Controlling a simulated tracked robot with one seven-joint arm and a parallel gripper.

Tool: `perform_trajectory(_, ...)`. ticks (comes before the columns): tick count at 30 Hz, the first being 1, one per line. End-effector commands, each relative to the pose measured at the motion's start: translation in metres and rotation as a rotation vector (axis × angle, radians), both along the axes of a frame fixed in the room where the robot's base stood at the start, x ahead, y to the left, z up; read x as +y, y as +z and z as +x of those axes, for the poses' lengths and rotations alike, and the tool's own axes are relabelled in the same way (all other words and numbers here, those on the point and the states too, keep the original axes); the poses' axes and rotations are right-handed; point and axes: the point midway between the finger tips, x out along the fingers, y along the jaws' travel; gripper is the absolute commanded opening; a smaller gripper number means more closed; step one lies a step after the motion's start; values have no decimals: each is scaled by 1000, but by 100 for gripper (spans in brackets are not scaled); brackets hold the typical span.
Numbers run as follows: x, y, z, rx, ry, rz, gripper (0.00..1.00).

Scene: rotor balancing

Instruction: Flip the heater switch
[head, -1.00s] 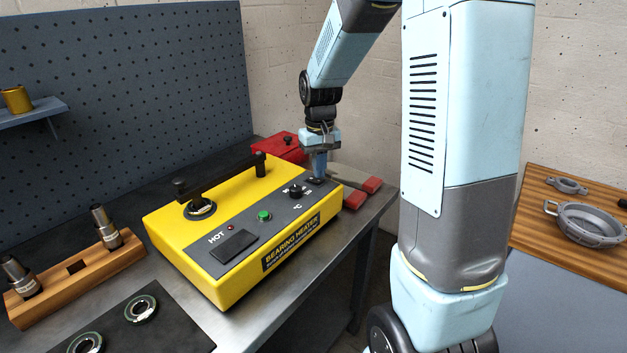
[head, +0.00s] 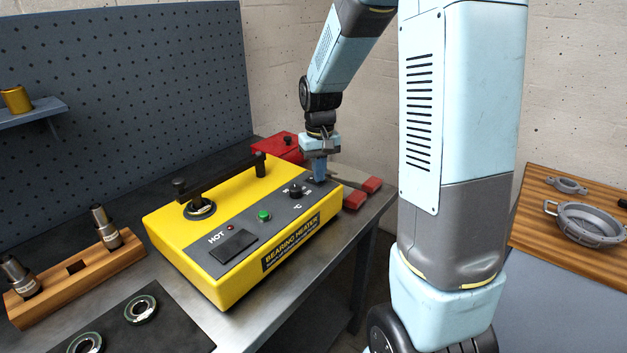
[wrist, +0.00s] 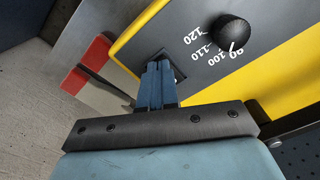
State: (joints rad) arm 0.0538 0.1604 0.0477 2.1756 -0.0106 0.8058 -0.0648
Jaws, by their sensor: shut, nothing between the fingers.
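The yellow bearing heater (head: 187,244) stands on the metal bench, with a dark grey control panel on top. My gripper (head: 319,181) points down at the right end of that panel. In the wrist view my gripper (wrist: 159,68) is shut and empty, its blue fingertips over a dark square switch (wrist: 174,68) on the panel. The fingers hide most of the switch, so I cannot tell its position or whether they touch it. The black temperature knob (head: 296,190) is beside it; in the wrist view the knob (wrist: 234,32) has numbers around it.
A black bar (head: 222,177) lies across posts on the heater. A red-handled tool (head: 355,199) lies on the bench right of the heater, and a red box (head: 277,149) stands behind. A wooden block (head: 75,279) with metal pieces and a dark mat (head: 180,325) with bearings are left.

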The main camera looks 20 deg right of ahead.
Motion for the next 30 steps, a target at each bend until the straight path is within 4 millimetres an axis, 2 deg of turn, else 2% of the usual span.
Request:
perform_trajectory(11,0,-1,0,0,0,0,0)
perform_trajectory(30,0,40,0,-2,1,0,0)
